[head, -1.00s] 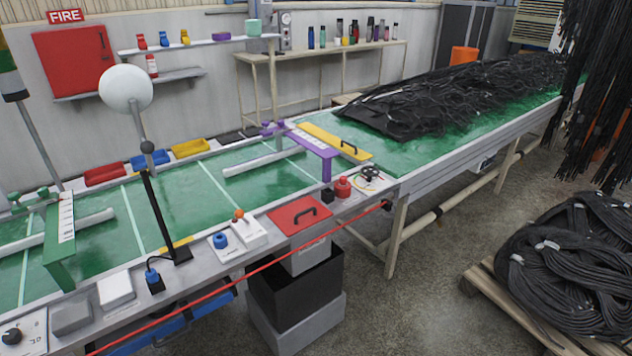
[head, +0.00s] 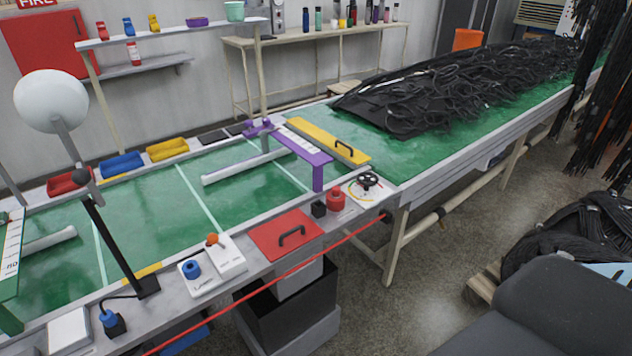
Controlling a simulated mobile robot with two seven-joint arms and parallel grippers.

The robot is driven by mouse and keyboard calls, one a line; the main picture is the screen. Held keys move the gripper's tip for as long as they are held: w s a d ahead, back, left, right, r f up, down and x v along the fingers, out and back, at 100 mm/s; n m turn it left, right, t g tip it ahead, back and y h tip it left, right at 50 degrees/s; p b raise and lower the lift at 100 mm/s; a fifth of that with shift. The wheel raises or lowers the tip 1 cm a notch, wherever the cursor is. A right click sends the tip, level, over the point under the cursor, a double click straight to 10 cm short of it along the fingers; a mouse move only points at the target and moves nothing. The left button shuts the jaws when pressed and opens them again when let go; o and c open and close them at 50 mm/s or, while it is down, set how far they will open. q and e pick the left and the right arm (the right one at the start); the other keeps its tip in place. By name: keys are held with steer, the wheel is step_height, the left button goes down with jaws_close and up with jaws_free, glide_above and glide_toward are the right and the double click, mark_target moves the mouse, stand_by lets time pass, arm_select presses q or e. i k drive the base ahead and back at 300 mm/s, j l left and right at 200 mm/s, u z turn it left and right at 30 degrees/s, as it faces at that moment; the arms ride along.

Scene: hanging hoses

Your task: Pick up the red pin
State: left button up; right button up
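A small red knob-like piece (head: 336,200) stands upright on the front rail of the green conveyor table, right of the purple bracket's leg. I cannot tell whether it is the red pin; no other clear pin shows. A small black block (head: 319,209) is just left of it, and a white plate with a black handwheel (head: 367,184) is just right. Neither gripper is in view. A dark grey rounded part at the lower right seems to be mine, with no fingers showing.
A red lid with a black handle (head: 295,231) lies on the rail. A purple bracket (head: 300,146) and a yellow bar (head: 325,142) span the belt. Black hoses (head: 460,90) are heaped behind. A red cord (head: 270,280) runs along the front.

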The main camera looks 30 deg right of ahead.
mark_target(336, 190)
steer(key=i+l, duration=0.3)
steer(key=l, duration=0.15)
steer(key=i+l+u, duration=0.15)
steer(key=i+l, duration=0.15)
steer(key=l, duration=0.15)
